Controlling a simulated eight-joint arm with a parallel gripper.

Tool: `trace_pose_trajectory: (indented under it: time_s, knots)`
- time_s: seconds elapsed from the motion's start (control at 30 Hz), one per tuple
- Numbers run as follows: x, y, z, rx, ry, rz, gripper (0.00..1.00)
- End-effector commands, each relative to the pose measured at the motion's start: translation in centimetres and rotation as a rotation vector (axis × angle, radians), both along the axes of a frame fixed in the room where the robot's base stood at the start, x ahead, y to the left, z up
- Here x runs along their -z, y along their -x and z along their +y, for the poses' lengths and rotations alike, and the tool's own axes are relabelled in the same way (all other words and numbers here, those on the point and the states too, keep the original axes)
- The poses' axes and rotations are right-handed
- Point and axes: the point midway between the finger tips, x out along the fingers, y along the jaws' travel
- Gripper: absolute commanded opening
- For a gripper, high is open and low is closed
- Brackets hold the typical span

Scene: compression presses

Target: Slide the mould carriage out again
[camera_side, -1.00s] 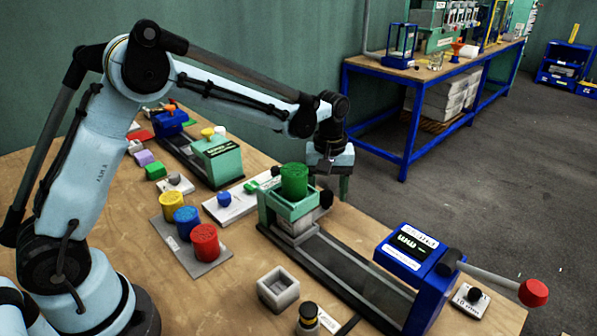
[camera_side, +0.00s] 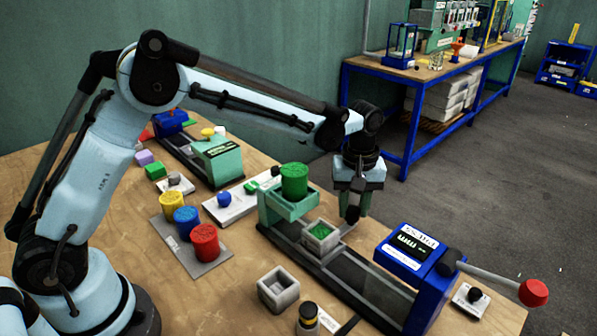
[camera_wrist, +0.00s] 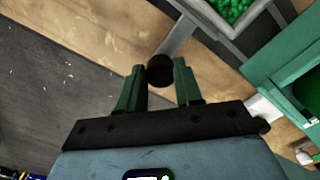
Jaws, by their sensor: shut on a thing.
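The mould carriage (camera_side: 320,237) is a grey square box with green granules in it. It sits on the dark rail (camera_side: 350,270), clear of the green hopper stand (camera_side: 290,205) and short of the blue press head (camera_side: 410,255). Its handle ends in a black knob, which shows between my fingers in the wrist view (camera_wrist: 160,70). My gripper (camera_side: 353,213) is shut on this knob at the rail's far side. The carriage's granules and rim also show at the top of the wrist view (camera_wrist: 232,10).
A green cylinder (camera_side: 294,180) stands on the hopper. The press lever with a red knob (camera_side: 533,292) juts out to the right. An empty grey mould box (camera_side: 278,288) stands in front of the rail. Red, blue and yellow pots (camera_side: 205,243) stand left.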

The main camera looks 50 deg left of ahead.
Motion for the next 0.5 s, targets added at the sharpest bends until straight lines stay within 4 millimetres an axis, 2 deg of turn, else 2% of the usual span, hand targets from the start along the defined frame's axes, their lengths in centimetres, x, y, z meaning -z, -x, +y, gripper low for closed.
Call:
trace_pose_trajectory:
  time_s: [0.03, 0.2, 0.5]
  knots:
    - [0.0, -0.1, -1.5, 0.007, 0.002, -0.002, 0.0]
    - [0.0, -0.1, -4.3, 0.003, 0.002, -0.004, 0.0]
    - [-0.1, -0.1, -4.7, 0.0, 0.003, -0.004, 0.0]
